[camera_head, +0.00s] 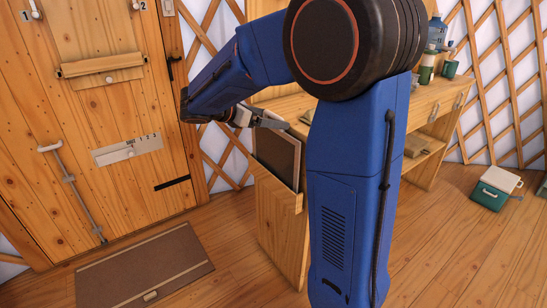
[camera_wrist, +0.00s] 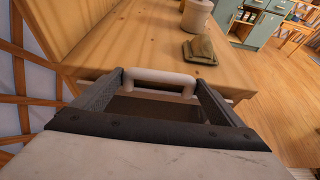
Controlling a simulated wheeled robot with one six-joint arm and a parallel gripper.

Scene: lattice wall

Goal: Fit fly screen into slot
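A brown panel in a pale frame (camera_head: 277,157), seemingly the fly screen, stands upright in a wooden holder (camera_head: 281,222) at the cabinet's near end. My gripper (camera_head: 268,122) is just above its top edge. In the wrist view my gripper (camera_wrist: 158,92) is open, its dark fingers wide apart. A white handle (camera_wrist: 160,76) shows between them, with a brown surface below it. I cannot tell whether the fingers touch the handle. The wooden door (camera_head: 90,120) at left has a panel with a ledge (camera_head: 100,66). I cannot tell which opening is the slot.
A number plate with a slider (camera_head: 128,148) and a rod latch (camera_head: 70,178) are on the door. A brown mat or hatch (camera_head: 140,270) lies on the floor. A cool box (camera_head: 494,188) stands at right; floor between is clear.

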